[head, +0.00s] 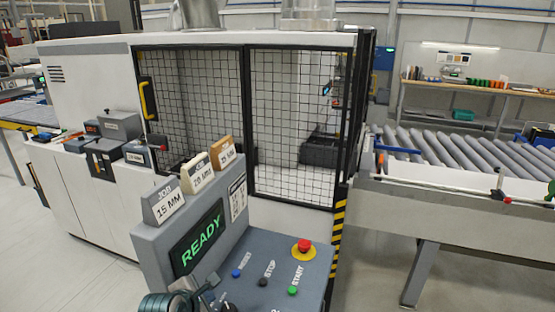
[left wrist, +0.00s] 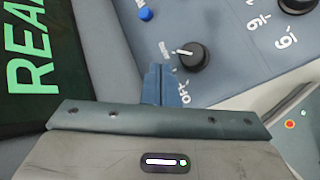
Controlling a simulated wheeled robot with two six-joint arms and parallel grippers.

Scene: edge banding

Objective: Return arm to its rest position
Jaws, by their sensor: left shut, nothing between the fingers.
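My left gripper (head: 208,292) is at the bottom of the head view, over the near left part of the grey control console (head: 322,262). In the left wrist view its fingers (left wrist: 160,84) are together with nothing between them. They point toward a black rotary knob (left wrist: 185,57) with an OFF label; contact cannot be told, but the knob shows beyond the tips. A blue button (left wrist: 145,14) and the green READY display (left wrist: 32,60) are beside it. My right gripper is not in view.
The console carries a red emergency stop (head: 304,245), a green START button (head: 292,290) and several job blocks such as 15 MM (head: 165,201). Behind stands a mesh-fronted machine (head: 295,120). A roller conveyor (head: 450,150) is at right. Floor shows at lower left.

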